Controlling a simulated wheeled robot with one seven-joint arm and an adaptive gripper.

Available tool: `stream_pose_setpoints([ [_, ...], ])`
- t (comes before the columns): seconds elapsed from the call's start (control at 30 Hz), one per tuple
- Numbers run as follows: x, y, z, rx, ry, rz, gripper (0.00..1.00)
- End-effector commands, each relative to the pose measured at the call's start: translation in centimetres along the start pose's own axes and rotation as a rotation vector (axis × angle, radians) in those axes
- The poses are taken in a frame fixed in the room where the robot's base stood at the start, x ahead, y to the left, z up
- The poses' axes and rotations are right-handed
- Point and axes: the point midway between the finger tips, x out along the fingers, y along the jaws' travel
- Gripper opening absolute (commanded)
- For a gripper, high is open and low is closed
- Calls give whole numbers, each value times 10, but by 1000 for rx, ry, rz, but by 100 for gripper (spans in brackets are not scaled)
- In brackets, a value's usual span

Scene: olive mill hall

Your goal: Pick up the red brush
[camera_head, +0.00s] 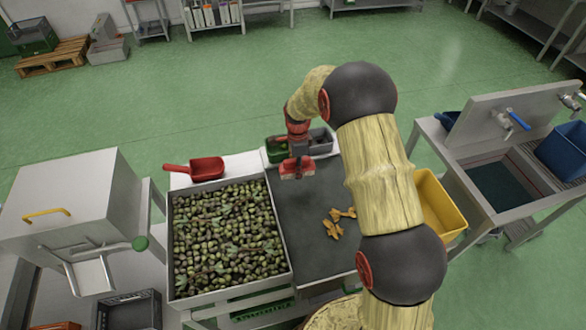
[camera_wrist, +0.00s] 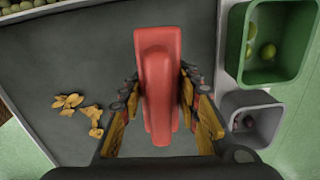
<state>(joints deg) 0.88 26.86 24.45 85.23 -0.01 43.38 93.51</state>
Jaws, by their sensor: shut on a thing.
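The red brush (camera_wrist: 156,75) is between my gripper's fingers in the wrist view, its long red body running up the picture. My gripper (camera_wrist: 165,108) is shut on it, with a finger against each side. In the head view the brush (camera_head: 297,168) shows as a red block under my gripper (camera_head: 297,152), over the far part of the dark grey table surface. I cannot tell whether the brush touches the surface. Its underside is hidden.
A crate of olives (camera_head: 172,240) stands left of the dark surface (camera_head: 300,240), with a red scoop (camera_head: 207,168) behind it. Yellowish scraps (camera_head: 338,220) lie on the surface. Green (camera_wrist: 239,50) and grey bins (camera_wrist: 232,106) sit close by. A yellow bin (camera_head: 440,208) is at the right.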

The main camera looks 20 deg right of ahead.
Motion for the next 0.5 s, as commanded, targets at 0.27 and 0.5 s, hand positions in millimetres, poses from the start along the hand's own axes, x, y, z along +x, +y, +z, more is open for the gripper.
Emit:
stream_pose_setpoints([
  [0.27,-32,43,-16,2,0,1,0],
  [0.5,-47,75,-28,1,0,0,0],
])
